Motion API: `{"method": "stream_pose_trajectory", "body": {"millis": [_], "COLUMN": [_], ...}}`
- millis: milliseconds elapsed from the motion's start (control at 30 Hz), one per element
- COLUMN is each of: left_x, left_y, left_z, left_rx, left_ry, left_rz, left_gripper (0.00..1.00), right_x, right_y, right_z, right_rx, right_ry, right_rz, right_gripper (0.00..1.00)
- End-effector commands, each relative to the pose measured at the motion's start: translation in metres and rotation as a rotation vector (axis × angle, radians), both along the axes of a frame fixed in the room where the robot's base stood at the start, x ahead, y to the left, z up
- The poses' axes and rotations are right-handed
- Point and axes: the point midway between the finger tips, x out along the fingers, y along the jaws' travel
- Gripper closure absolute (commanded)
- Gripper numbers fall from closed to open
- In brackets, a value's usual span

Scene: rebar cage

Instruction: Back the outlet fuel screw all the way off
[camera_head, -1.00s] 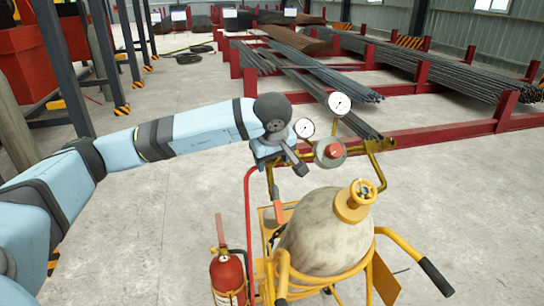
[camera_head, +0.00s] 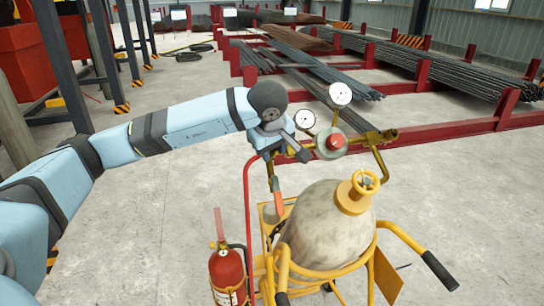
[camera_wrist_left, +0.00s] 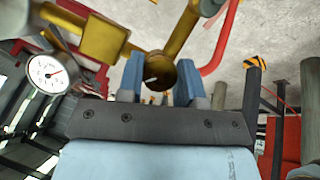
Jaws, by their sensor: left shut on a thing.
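In the left wrist view, the outlet fuel screw (camera_wrist_left: 160,75), a round brass piece with a white mark, sits between the two blue fingers of my left gripper (camera_wrist_left: 160,84). The gripper is shut on it. In the head view, my left gripper (camera_head: 268,153) is at the left side of the regulator (camera_head: 332,143), which has a red knob, and the screw is hidden there. Two white gauges (camera_head: 340,94) stand above the regulator; one also shows in the left wrist view (camera_wrist_left: 54,73). My right gripper is not in view.
A pale gas cylinder (camera_head: 325,232) with a yellow valve wheel (camera_head: 364,184) stands in a yellow cart (camera_head: 398,240) below the regulator. A red hose (camera_head: 248,205) hangs beside it, near a fire extinguisher (camera_head: 228,275). Rebar racks (camera_head: 420,128) lie behind. The floor around is open.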

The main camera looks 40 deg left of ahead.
Motion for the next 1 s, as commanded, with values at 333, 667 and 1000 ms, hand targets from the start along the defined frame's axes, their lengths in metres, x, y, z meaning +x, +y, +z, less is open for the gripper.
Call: {"method": "stream_pose_trajectory", "body": {"millis": [333,667,1000], "left_x": [0.0,-0.001,-0.002], "left_y": [0.001,0.0,0.0], "left_z": [-0.01,-0.007,-0.003], "left_rx": [-0.152,-0.289,-0.372], "left_ry": [-0.182,-0.343,-0.44], "left_rz": [0.194,0.373,0.482], "left_gripper": [0.9,0.9,0.9], "right_x": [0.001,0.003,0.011], "right_y": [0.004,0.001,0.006], "right_z": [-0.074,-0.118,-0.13], "right_rx": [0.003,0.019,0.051], "right_ry": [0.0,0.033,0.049], "right_rz": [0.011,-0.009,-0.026], "right_gripper": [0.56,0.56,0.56]}}
